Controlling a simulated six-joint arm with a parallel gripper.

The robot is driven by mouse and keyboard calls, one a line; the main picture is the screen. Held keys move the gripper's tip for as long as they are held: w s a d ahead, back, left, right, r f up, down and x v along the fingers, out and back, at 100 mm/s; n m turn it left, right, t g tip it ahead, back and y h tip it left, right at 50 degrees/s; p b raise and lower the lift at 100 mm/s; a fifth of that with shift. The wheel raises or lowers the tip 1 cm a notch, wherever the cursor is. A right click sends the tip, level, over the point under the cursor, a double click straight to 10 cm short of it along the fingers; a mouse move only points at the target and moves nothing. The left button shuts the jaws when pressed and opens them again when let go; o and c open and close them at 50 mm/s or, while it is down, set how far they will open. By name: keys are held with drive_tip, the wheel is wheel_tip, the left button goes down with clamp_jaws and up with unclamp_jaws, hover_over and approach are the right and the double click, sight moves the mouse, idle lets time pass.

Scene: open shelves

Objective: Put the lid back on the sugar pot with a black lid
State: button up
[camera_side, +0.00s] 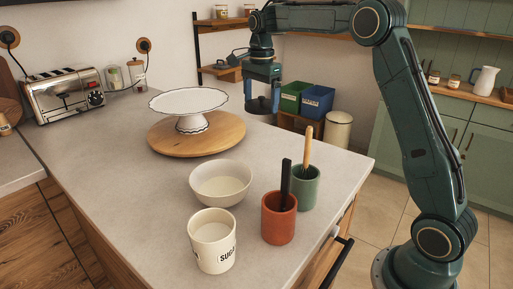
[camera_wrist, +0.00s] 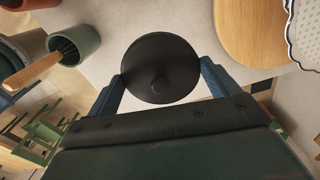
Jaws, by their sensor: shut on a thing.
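The sugar pot (camera_side: 212,243) is a cream cylinder with dark "SUGAR" lettering. It stands upright and open-topped near the front of the counter, with pale contents visible inside. My gripper (camera_wrist: 162,72) is shut on the black lid (camera_wrist: 160,52), a round disc with a small knob facing the wrist camera. One finger is on each side of the lid's rim. In the side view my gripper (camera_side: 262,100) hangs pointing down at the counter's far right edge, well behind and above the pot. The pot is not visible in the wrist view.
A white bowl (camera_side: 221,184), a terracotta cup (camera_side: 279,222) and a green cup (camera_side: 306,190) with upright utensils stand near the pot. A white cake stand (camera_side: 188,101) sits on a round wooden board (camera_side: 196,140). The toaster (camera_side: 64,95) is at the back left.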

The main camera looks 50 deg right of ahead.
drive_tip(key=s+a+n, duration=0.4)
drive_tip(key=a+n, duration=0.2)
drive_tip(key=a, duration=0.5)
drive_tip(key=s+a+f+n, duration=0.1)
drive_tip(key=s+a+n, duration=0.4)
drive_tip(key=a, duration=0.6)
drive_tip(key=s+a+f+n, duration=0.1)
drive_tip(key=s+a+n, duration=0.4)
drive_tip(key=a, duration=0.6)
drive_tip(key=shift+a+f+n, duration=0.25)
drive_tip(key=shift+a+n, duration=0.1)
drive_tip(key=shift+n, duration=0.85)
drive_tip(key=shift+f, duration=0.15)
drive_tip(key=shift+f, duration=3.05)
drive_tip(key=shift+f, duration=0.15)
